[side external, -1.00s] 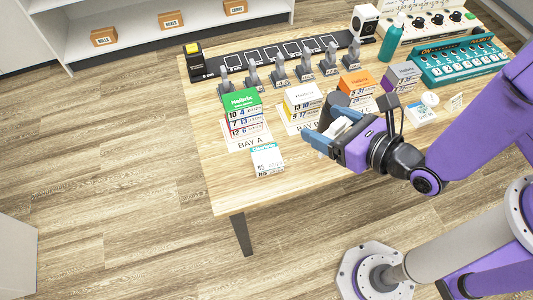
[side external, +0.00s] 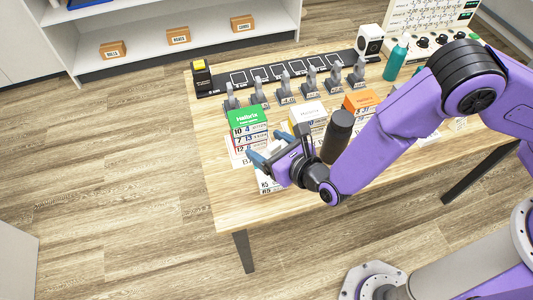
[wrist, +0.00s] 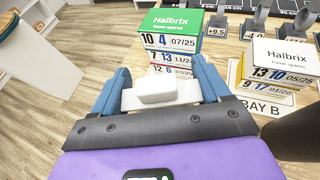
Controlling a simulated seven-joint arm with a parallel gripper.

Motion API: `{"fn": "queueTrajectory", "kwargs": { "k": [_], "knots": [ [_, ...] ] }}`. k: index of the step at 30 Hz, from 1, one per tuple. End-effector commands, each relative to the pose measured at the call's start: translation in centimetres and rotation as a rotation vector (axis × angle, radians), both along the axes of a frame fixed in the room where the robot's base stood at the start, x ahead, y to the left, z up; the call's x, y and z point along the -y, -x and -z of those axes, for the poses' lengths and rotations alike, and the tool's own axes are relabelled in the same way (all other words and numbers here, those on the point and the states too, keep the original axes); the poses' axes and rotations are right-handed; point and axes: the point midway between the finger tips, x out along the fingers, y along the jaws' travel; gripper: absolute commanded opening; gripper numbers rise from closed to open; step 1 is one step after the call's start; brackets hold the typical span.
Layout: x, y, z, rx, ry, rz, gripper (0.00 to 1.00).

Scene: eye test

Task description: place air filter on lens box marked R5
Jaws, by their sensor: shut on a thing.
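A white, rounded block, which I take as the air filter (wrist: 156,92), sits between the two blue fingers of my gripper (side external: 269,149) in the wrist view. My gripper is shut on it. In the side view my gripper hides the filter. The lens box marked R5 (side external: 265,185) stands near the front left of the table. My gripper is above it and covers most of it, so only a lower part shows. The gap between filter and box cannot be judged. The box is hidden in the wrist view.
A green-topped Halbrix stack (side external: 248,120) stands just behind my gripper, at Bay A. A white-topped stack (side external: 308,112) and an orange-topped box (side external: 361,98) stand to its right. Grey stands line the black strip (side external: 277,75) behind. Bare table (side external: 235,205) lies at the front left.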

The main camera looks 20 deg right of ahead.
Motion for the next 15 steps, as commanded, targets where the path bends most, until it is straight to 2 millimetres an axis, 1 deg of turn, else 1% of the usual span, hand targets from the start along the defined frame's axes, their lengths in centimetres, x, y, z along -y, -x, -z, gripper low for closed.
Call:
{"fn": "queueTrajectory", "kwargs": {
  "k": [4,9,12,15],
  "knots": [
    [-0.5,-0.6,1.0,-0.001,0.0,0.001,0.46],
    [-0.4,-0.5,3.1,-0.001,0.001,0.001,0.46],
    [-0.5,-0.4,3.7,0.0,-0.001,0.0,0.46],
    [-0.5,-0.4,3.8,0.001,-0.001,0.0,0.46]
  ]
}}
